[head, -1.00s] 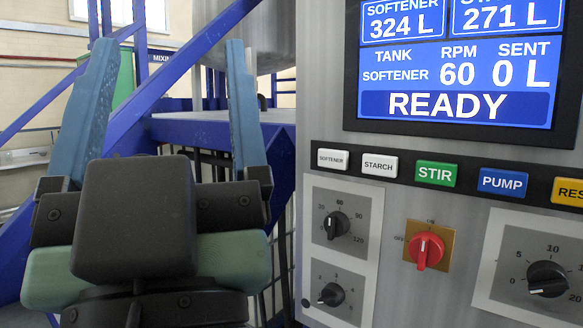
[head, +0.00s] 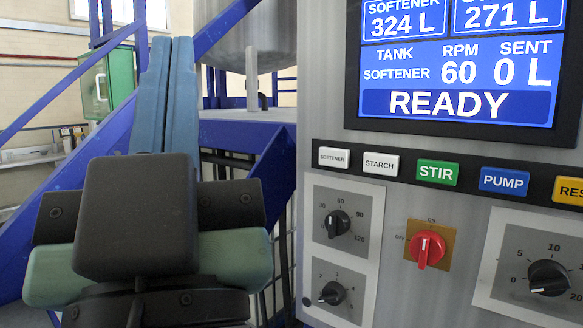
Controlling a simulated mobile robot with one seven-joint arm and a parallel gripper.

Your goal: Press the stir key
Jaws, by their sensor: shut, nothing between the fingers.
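The green STIR key (head: 437,173) sits in the black key strip on the grey control panel (head: 405,210), below the screen. My gripper (head: 174,45) is at the left, its two blue fingers closed together and pointing up and away. It holds nothing. It is apart from the panel, well to the left of the STIR key in the picture. Nothing covers the key.
White SOFTENER (head: 334,158) and STARCH (head: 380,163) keys lie left of STIR; blue PUMP (head: 503,181) and a yellow key (head: 568,191) lie right. The screen (head: 460,62) reads READY. Below are a red switch (head: 424,248) and black dials (head: 338,223). Blue framework (head: 250,150) stands behind my gripper.

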